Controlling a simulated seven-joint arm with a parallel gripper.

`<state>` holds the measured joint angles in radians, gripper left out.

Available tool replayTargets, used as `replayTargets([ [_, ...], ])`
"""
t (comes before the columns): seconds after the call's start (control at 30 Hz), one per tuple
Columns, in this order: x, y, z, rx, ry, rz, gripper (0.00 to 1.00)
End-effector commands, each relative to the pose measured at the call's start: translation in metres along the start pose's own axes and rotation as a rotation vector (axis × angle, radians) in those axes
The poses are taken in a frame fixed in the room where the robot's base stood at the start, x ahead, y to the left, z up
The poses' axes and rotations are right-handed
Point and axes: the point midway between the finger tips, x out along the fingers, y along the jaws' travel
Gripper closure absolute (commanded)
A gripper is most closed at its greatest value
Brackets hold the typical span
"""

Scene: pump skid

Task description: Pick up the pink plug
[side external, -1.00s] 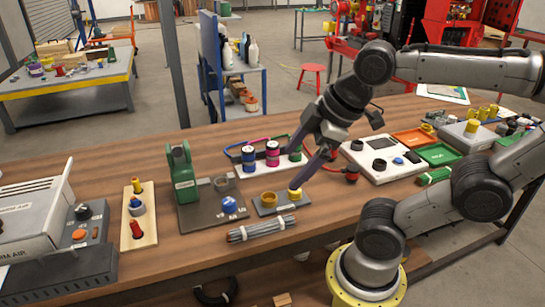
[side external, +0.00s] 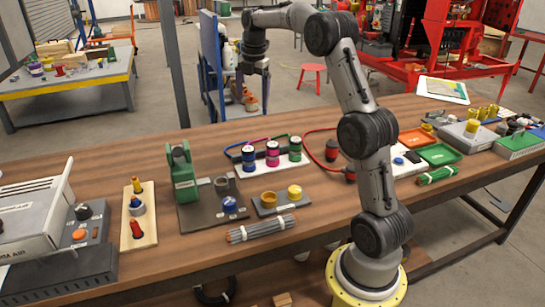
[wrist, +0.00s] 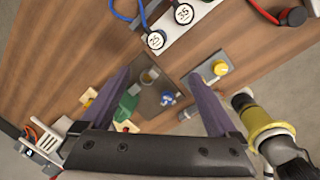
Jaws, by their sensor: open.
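My gripper (side external: 252,88) is high above the far side of the bench, apart from the plug. In the wrist view its purple fingers (wrist: 158,76) are spread with nothing between them. Two numbered round tops show on the white base (wrist: 176,37) there; their body colours are hard to tell.
A green press (side external: 182,172) and a plate with a yellow cap (side external: 294,191) stand nearby. A wire bundle (side external: 262,228) lies in front. Coloured hoses (side external: 318,150) curve behind the cylinders. Orange and green trays (side external: 440,154) are at right.

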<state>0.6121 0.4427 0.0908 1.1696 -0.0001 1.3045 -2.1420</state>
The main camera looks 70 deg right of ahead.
Motion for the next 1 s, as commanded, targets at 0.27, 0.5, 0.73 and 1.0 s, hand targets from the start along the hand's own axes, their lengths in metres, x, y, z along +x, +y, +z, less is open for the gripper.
replayTargets([
  [0.27, 0.086, -0.033, 0.066, 0.139, 0.062, -0.114, 0.05],
  [0.5, 0.114, -0.043, 0.07, 0.157, 0.067, -0.123, 0.05],
  [0.73, 0.156, -0.047, 0.067, 0.156, 0.066, -0.122, 0.05],
  [1.0, 0.176, -0.048, 0.066, 0.156, 0.065, -0.12, 0.05],
])
